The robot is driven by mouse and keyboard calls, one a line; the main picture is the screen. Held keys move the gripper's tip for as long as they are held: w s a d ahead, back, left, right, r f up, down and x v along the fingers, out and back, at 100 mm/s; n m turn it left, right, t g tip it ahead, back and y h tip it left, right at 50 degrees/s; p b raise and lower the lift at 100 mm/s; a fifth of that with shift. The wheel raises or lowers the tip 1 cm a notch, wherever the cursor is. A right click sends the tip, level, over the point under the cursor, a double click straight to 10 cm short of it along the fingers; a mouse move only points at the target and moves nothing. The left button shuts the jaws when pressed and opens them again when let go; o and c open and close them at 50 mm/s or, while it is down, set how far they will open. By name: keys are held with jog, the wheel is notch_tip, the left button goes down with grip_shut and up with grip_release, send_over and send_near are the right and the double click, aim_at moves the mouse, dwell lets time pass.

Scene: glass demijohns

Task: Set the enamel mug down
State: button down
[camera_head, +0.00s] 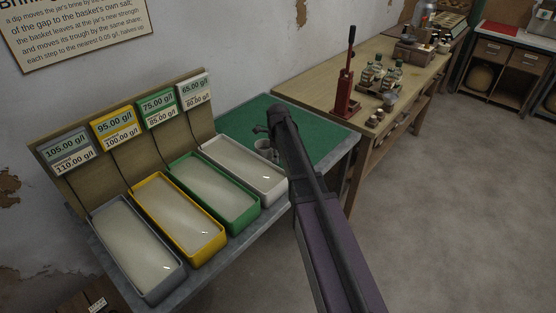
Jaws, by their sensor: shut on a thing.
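The enamel mug (264,147) is small and pale grey. My arm comes up from the lower right and ends above the mug. Whether the mug's base touches the mat I cannot tell. The gripper's fingertips are too small to make out clearly.
Grey (138,250), yellow (178,218), green (213,194) and white (243,171) troughs stand in a row left of the mug, with labelled signs behind. A wooden bench (310,87) with a red lever press (346,80) and bottles stands beyond. The mat right of my arm is bare.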

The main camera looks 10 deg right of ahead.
jog(key=shift+f, duration=0.1)
jog(key=c, duration=0.7)
grip_release()
notch_tip(320, 180, up, 12)
jog(key=p, duration=1.2)
jog(key=shift+w, duration=0.1)
dwell(0.5)
